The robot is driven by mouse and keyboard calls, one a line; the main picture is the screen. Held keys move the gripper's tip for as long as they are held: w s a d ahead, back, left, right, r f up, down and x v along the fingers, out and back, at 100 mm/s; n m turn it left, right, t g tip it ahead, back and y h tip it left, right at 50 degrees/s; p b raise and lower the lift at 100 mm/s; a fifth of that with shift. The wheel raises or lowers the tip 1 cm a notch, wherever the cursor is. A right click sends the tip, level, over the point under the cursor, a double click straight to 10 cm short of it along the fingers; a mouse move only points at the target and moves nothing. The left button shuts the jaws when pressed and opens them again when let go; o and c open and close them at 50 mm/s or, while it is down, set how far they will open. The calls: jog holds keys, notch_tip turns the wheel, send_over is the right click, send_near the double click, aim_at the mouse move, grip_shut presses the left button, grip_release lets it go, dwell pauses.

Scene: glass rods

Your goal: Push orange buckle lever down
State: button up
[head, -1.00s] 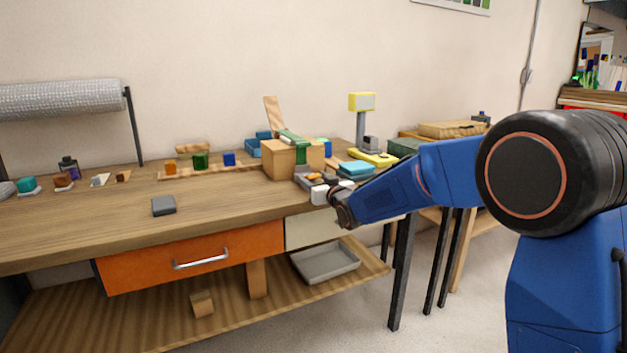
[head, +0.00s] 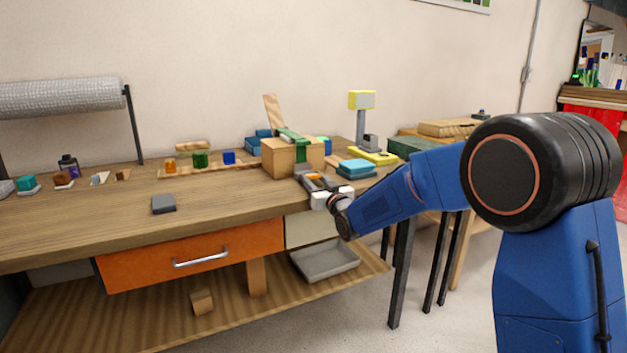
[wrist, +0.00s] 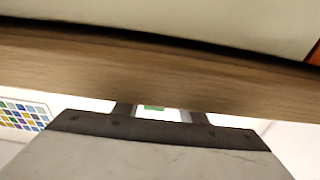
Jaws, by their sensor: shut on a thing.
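The orange buckle lever (head: 316,179) shows as a small orange patch on the grey buckle (head: 307,184) near the table's front edge. A green strap (head: 299,146) runs over the cardboard box (head: 281,159) behind it. My gripper (head: 319,192) is at the buckle, its pale jaws just in front of the orange patch. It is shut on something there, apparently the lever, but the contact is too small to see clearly. In the wrist view the jaws (wrist: 160,113) show with a bit of green and white between them; the lever is not visible there.
The orange drawer (head: 195,258) is below the tabletop. The table (head: 110,217) is mostly clear at front left.

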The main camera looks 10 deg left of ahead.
jog(key=o, duration=1.1)
jog(key=shift+c, duration=0.2)
jog(key=shift+s, duration=0.1)
jog(key=v, duration=1.7)
jog(key=shift+s+d, duration=0.1)
